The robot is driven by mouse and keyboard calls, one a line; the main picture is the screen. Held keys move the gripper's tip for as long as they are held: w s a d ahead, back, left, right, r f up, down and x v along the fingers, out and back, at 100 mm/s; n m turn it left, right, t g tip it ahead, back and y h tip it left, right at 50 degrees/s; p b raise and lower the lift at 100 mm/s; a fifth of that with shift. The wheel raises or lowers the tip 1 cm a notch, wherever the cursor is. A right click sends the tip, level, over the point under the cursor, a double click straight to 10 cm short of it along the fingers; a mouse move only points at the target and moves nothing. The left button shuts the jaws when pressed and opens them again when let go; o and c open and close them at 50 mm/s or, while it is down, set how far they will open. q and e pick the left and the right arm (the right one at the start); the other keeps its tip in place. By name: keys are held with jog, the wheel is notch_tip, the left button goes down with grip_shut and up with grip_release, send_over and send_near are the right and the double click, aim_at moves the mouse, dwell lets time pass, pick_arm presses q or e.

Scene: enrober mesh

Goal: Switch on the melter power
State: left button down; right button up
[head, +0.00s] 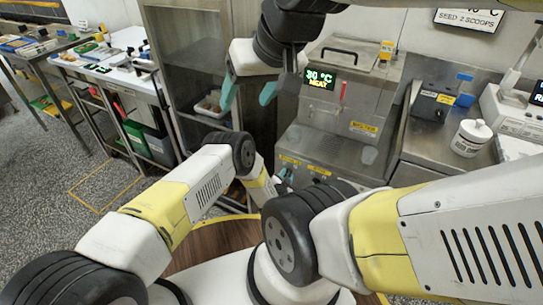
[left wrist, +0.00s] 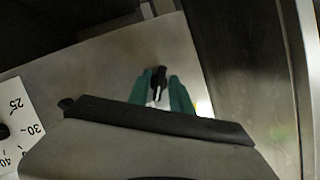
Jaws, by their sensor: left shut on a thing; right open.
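The melter (head: 372,95) is a steel machine with a lidded top. Its green display (head: 320,82) reads about 30 °C, with a yellow word below. Yellow labels (head: 290,160) mark its lower front. My left gripper (head: 283,178) is low at this front, partly hidden by my arm. In the left wrist view, my left gripper's teal fingertips (left wrist: 165,92) are closed around a small black switch lever (left wrist: 158,78) on a steel panel. The lever's on or off position cannot be told. My right gripper (head: 250,92) is open and empty, in the air left of the display.
A white dial plate (left wrist: 18,125) marked 25, 30, 40 is left of the lever. A red-handled lever (head: 343,92) is beside the display. A white bottle (head: 470,138) and a black box (head: 432,104) stand on the right counter. A steel cabinet (head: 190,55) stands left.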

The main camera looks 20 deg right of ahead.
pick_arm(q)
jog(key=c, duration=1.5)
grip_release()
jog(key=v, duration=0.7)
jog(key=shift+s+a+r, duration=0.15)
jog(key=shift+s, duration=0.15)
